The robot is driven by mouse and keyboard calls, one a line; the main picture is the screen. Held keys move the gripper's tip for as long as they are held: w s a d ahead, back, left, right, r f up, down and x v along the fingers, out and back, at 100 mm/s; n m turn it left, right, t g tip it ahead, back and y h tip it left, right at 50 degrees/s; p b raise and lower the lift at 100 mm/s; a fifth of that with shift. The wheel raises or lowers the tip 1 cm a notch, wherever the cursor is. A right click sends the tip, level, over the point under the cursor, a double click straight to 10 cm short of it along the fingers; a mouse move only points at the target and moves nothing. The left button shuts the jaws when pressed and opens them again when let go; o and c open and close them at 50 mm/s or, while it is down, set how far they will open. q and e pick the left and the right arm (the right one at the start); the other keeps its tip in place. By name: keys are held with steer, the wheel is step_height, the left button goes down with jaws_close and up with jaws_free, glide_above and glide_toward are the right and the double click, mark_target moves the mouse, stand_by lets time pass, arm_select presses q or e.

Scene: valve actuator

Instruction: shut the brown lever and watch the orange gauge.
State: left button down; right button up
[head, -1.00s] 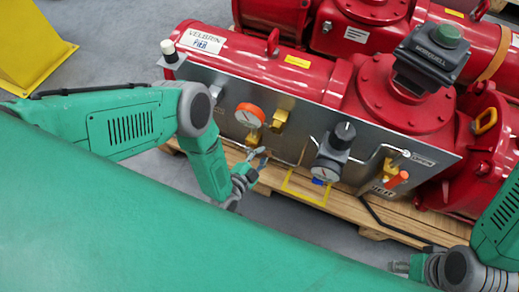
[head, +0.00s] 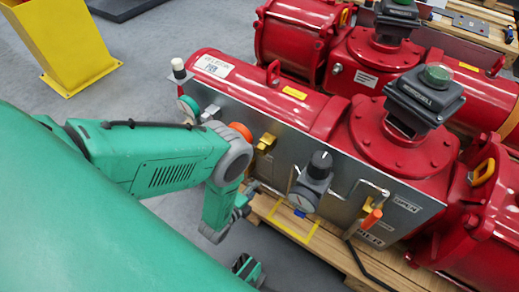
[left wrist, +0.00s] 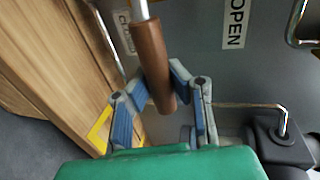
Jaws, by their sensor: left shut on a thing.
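The brown lever (left wrist: 152,62) shows in the left wrist view as a brown grip on a metal rod, slanting down between the blue-padded fingers. My left gripper (left wrist: 158,92) is shut on this grip near its lower end. In the head view my left gripper (head: 248,192) is low in front of the grey panel, and the lever cannot be made out there. The orange gauge (head: 240,130) shows only part of its orange rim above my left arm; its face is hidden. What seems to be my right gripper (head: 247,267) is at the bottom; its jaws are unclear.
The grey panel (head: 285,143) fronts a red actuator (head: 265,85) on a wooden pallet (head: 335,252). A gauge with a black knob (head: 312,182) and an orange handle (head: 372,217) stand out to the right. An OPEN label (left wrist: 234,24) is by the lever.

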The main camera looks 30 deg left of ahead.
arm_select(q)
steer(key=shift+s+d+f, duration=0.2)
steer(key=shift+s+d, duration=0.05)
steer(key=shift+d, duration=0.05)
arm_select(e)
steer(key=shift+d+f, duration=0.15)
steer(key=shift+d, duration=0.15)
arm_select(q)
steer(key=shift+s+a+f, duration=0.1)
steer(key=shift+f, duration=0.05)
arm_select(e)
steer(key=shift+a, duration=0.15)
arm_select(q)
steer(key=c, duration=1.4)
jaws_free()
steer(key=shift+a, duration=0.1)
